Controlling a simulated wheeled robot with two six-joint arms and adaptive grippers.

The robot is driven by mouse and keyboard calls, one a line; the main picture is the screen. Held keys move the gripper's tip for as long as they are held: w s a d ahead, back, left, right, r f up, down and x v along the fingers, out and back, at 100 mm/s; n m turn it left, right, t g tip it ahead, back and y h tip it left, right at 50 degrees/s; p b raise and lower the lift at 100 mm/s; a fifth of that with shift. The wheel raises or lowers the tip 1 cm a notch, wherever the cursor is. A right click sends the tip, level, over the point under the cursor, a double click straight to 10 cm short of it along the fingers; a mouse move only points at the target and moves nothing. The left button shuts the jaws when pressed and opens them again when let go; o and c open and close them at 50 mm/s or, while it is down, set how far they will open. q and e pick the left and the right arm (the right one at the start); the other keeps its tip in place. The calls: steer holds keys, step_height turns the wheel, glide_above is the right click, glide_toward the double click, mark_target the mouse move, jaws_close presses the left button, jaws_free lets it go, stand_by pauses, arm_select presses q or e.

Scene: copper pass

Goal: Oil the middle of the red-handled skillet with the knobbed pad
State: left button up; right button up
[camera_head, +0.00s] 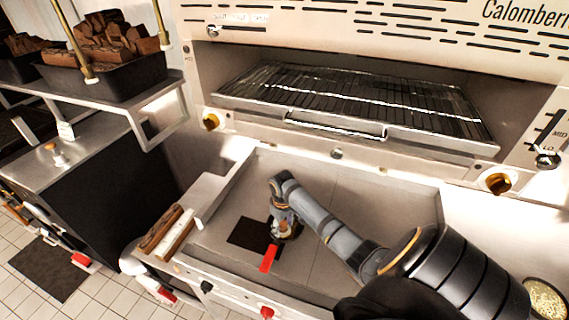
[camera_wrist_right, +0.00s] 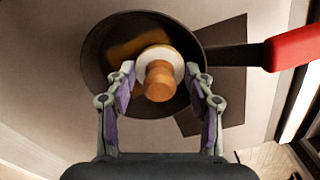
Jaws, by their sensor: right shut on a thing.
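The skillet (camera_wrist_right: 100,55) is dark and round, with a red handle (camera_wrist_right: 293,47) pointing right in the right wrist view. In the head view its red handle (camera_head: 268,259) points toward the front, and its pan is mostly hidden by my gripper. The knobbed pad has an orange-brown wooden knob (camera_wrist_right: 159,82) on a pale round base. My right gripper (camera_wrist_right: 160,75) is shut on it, over the pan's inside. A golden-brown patch (camera_wrist_right: 130,46) shows in the pan beside the pad. Whether the pad touches the pan floor is hidden. My left gripper is out of view.
The skillet is on a dark square mat (camera_head: 248,232) on the grey recessed counter (camera_head: 340,270). A grill rack (camera_head: 350,100) sits in the oven behind. Wooden pieces (camera_head: 162,230) lie at the left edge. A bowl of pale grains (camera_head: 545,300) is at lower right.

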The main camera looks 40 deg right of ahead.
steer(key=shift+f+p, duration=0.1)
steer(key=shift+p, duration=0.2)
steer(key=shift+w+d+f, duration=0.1)
steer(key=shift+w+d, duration=0.15)
steer(key=shift+d, duration=0.2)
steer(key=shift+w+d+b, duration=0.3)
steer(key=shift+d, duration=0.3)
steer(key=shift+w+d+b, duration=0.3)
steer(key=shift+d, duration=0.3)
steer(key=shift+s+r+p, duration=0.15)
steer(key=shift+r+p, duration=0.05)
steer(key=shift+p, duration=0.45)
steer(key=shift+d+f, duration=0.1)
steer(key=shift+f, duration=0.05)
steer(key=shift+s+a+p, duration=0.15)
steer(key=shift+a+p, duration=0.2)
steer(key=shift+p, duration=0.1)
steer(key=shift+s+a+p, duration=0.25)
steer(key=shift+s+a, duration=0.05)
steer(key=shift+a, duration=0.3)
steer(key=shift+s+a+p, duration=0.25)
steer(key=shift+s+a, duration=0.05)
steer(key=shift+a, duration=0.25)
steer(key=shift+s+a+f, duration=0.1)
steer(key=shift+s+a, duration=0.05)
